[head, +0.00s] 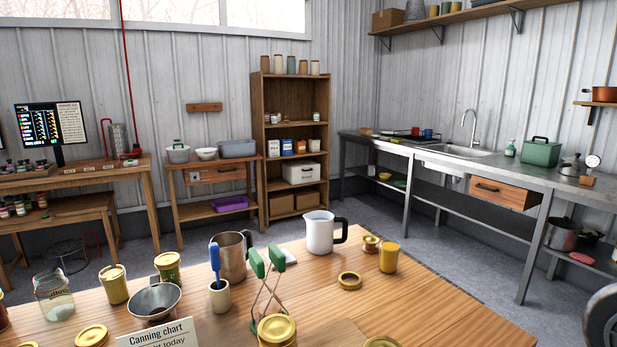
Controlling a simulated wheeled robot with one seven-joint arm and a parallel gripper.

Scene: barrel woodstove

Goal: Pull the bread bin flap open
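A white box (300,172) with a small dark mark on its front stands on a middle shelf of the wooden bookcase (257,130) at the back wall. It looks most like the bread bin, but it is too small here to read. Its front looks closed. A green lidded box (541,152) with a dark handle on top stands on the right-hand metal counter; it also looks shut. My gripper does not show in this view.
A wooden table (440,300) crowded with jars, gold lids, a white jug (320,231) and green-handled tongs (258,262) fills the foreground. Grey floor (385,205) lies open between it and the bookcase. A metal counter (400,143) runs along the right; a low side table (212,165) stands left of the bookcase.

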